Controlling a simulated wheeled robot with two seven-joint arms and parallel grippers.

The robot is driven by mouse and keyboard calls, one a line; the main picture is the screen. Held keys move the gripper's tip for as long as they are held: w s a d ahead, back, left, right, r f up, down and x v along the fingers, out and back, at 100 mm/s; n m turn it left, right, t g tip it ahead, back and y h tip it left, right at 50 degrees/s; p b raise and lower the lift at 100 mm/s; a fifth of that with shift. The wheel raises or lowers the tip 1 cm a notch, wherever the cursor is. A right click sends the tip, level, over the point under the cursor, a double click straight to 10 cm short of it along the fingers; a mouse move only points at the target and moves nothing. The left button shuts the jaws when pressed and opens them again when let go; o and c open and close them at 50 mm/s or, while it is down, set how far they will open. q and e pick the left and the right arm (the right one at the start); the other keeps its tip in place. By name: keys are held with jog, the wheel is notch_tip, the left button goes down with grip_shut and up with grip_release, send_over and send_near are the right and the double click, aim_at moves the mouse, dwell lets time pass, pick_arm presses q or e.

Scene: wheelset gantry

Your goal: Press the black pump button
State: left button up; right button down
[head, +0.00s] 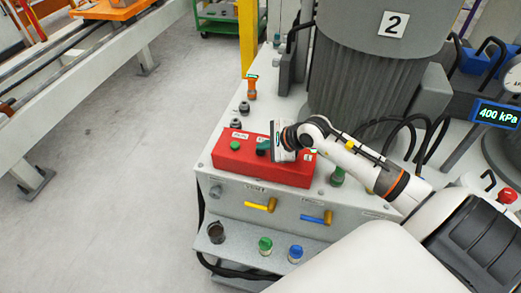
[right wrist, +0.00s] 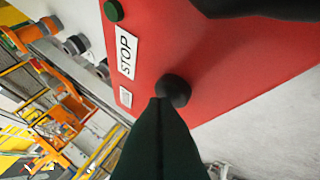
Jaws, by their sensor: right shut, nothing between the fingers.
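The red control box (head: 285,175) sits on the grey bench top, and its red face (right wrist: 225,60) fills much of the right wrist view. The black button (right wrist: 174,91) stands out from that face beside a white label reading STOP (right wrist: 125,52). A green button (head: 235,145) is at the box's left; it also shows in the wrist view (right wrist: 113,10). My right gripper (head: 263,148) is shut and empty over the box, its dark green fingertips overlapping the black button's edge in the wrist view. I cannot tell whether they touch. The gripper hides the black button in the head view. My left gripper is out of view.
Below the box are a yellow-handled valve (head: 262,205) and a blue-handled valve (head: 317,217). Small coloured-lid jars (head: 265,245) stand on the lower shelf. A large grey cylinder (head: 365,80) and black hoses stand behind.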

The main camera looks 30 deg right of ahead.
aim_at(264, 154)
jog(key=shift+f, duration=0.2)
dwell(0.4)
jog(key=shift+r+p, duration=0.35)
jog(key=shift+r, duration=0.55)
jog(key=shift+r, duration=0.1)
jog(key=shift+r+p, duration=1.5)
jog(key=shift+r, duration=0.95)
